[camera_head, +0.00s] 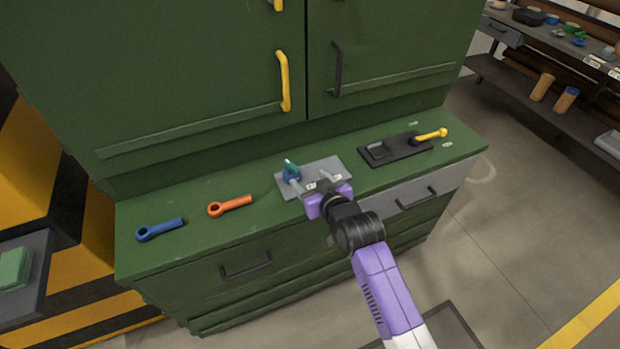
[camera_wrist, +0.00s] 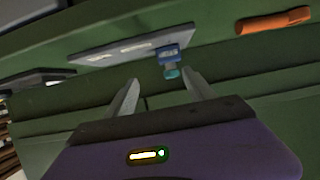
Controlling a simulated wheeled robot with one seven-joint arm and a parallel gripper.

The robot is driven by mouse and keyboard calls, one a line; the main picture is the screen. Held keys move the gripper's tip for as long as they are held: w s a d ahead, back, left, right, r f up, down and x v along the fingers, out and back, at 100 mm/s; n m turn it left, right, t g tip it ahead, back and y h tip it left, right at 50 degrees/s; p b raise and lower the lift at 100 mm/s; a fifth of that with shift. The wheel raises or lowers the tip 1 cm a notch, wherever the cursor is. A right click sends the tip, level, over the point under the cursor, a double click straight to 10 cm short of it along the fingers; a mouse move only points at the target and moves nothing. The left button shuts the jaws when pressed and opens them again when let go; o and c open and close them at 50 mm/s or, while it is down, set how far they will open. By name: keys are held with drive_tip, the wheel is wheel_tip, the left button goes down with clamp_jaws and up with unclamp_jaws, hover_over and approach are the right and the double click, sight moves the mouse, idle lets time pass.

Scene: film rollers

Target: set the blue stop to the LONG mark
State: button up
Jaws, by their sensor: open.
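The blue stop (camera_head: 292,175), with a teal tip, sits near the left end of a grey plate (camera_head: 340,164) on the green worktop. In the wrist view the blue stop (camera_wrist: 168,53) stands at one end of the plate (camera_wrist: 90,53), its teal tip (camera_wrist: 171,73) towards me. Small pale markings show along the plate, but I cannot read which is LONG. My gripper (camera_head: 312,181) is over the plate's front part. In the wrist view my gripper (camera_wrist: 161,78) is open and empty, with the teal tip between the fingertips' lines, nearer the right finger. I see no contact.
An orange wrench (camera_head: 230,206) and a blue wrench (camera_head: 160,229) lie on the worktop to the left. A black tray (camera_head: 378,153) with a yellow-handled lever (camera_head: 431,135) is at right. Green cabinet doors (camera_head: 200,70) with protruding handles rise behind.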

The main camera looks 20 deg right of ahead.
drive_tip(key=shift+s, duration=0.1)
idle(0.3)
drive_tip(key=v, duration=0.7)
drive_tip(key=shift+s+b, duration=0.2)
drive_tip(key=shift+b, duration=0.15)
drive_tip(key=shift+r, duration=0.15)
